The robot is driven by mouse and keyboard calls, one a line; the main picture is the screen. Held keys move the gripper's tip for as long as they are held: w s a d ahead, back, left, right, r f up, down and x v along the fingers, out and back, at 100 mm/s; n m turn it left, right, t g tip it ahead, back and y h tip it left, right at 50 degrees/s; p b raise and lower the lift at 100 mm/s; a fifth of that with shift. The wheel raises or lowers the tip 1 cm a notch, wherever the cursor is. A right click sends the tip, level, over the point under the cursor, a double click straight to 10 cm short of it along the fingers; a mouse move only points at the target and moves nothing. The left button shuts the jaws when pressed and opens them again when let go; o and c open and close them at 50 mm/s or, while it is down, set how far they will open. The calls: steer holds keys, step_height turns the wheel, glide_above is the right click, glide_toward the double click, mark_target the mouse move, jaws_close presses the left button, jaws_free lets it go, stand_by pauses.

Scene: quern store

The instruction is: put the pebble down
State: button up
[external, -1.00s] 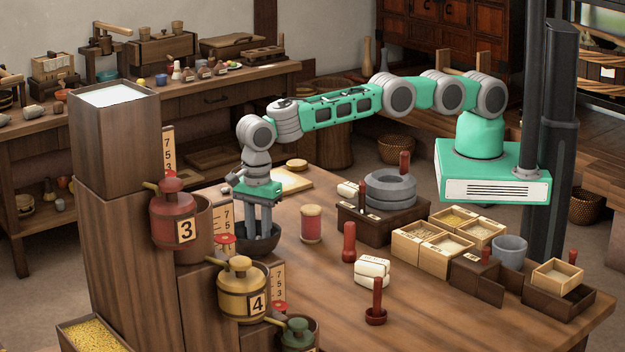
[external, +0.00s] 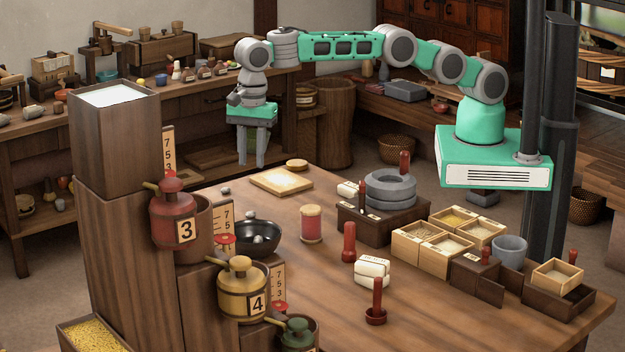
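My gripper (external: 252,160) hangs in the air above the back left of the table, with its two fingers apart and nothing visible between them. Light grey pebbles (external: 262,239) lie inside the bowl, too small to tell apart clearly. Another small grey pebble (external: 224,190) lies on the table behind the bowl, near the wooden tower.
A wooden stepped tower (external: 118,140) with numbered pots stands left of the bowl. A pale board (external: 281,181) lies behind it, and a red spool-like jar (external: 311,223) stands to its right. Stacked grey rings (external: 390,190) and small boxes (external: 446,245) are farther right.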

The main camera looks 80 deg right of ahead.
steer(key=s+d+r+n, duration=0.1)
steer(key=d+r+n, duration=0.3)
steer(key=d+r, duration=0.55)
steer(key=s+d+r+n+t, duration=0.1)
steer(key=s+d+r+n, duration=0.15)
steer(key=s+d, duration=0.35)
steer(key=s+d+r+n+t, duration=0.1)
steer(key=s+d+r+n, duration=0.2)
steer(key=d, duration=0.4)
steer(key=s+d+f+n, duration=0.2)
steer(key=s+d+n, duration=0.1)
steer(key=s, duration=0.3)
steer(key=s+d+f+n+t, duration=0.1)
steer(key=s+d+f+n, duration=0.2)
steer(key=s, duration=0.4)
steer(key=s+d+f+n, duration=0.2)
steer(key=s+d+n, duration=0.2)
steer(key=s+d, duration=0.1)
steer(key=shift+s+d+f, duration=0.3)
steer(key=shift+s+d, duration=0.05)
steer(key=shift+s, duration=0.45)
steer(key=shift+o, duration=0.4)
steer(key=shift+n, duration=0.25)
steer(key=o, duration=0.3)
steer(key=shift+w, duration=0.1)
